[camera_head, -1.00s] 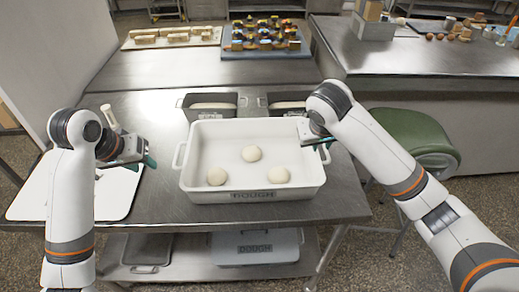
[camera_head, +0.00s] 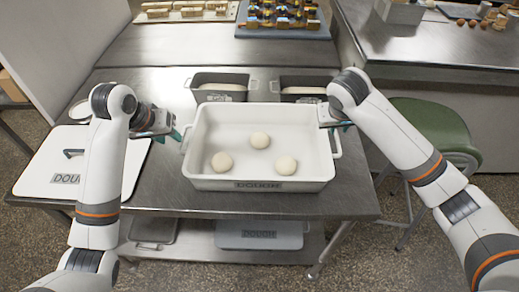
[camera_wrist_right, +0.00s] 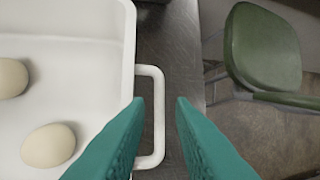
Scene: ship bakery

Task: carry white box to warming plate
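The white box (camera_head: 240,185) is an open rectangular tub labelled DOUGH, with three pale dough balls inside. It stands on the steel table and has a handle at each end. My left gripper (camera_head: 176,134) is beside the box's left handle; its teal fingers are too small to tell whether they are open. My right gripper (camera_head: 340,126) is at the right handle. In the right wrist view its teal fingers (camera_wrist_right: 160,102) are apart, with the outer bar of the white handle (camera_wrist_right: 159,120) showing between their tips. I cannot make out a warming plate for certain.
Two dark loaf tins (camera_head: 218,88) with dough stand just behind the box. A white lid (camera_head: 60,165) labelled DOUGH lies at the left. A green stool (camera_head: 430,125) stands at the right. A blue tray (camera_head: 283,30) of small items sits on the back counter, with bare steel in front.

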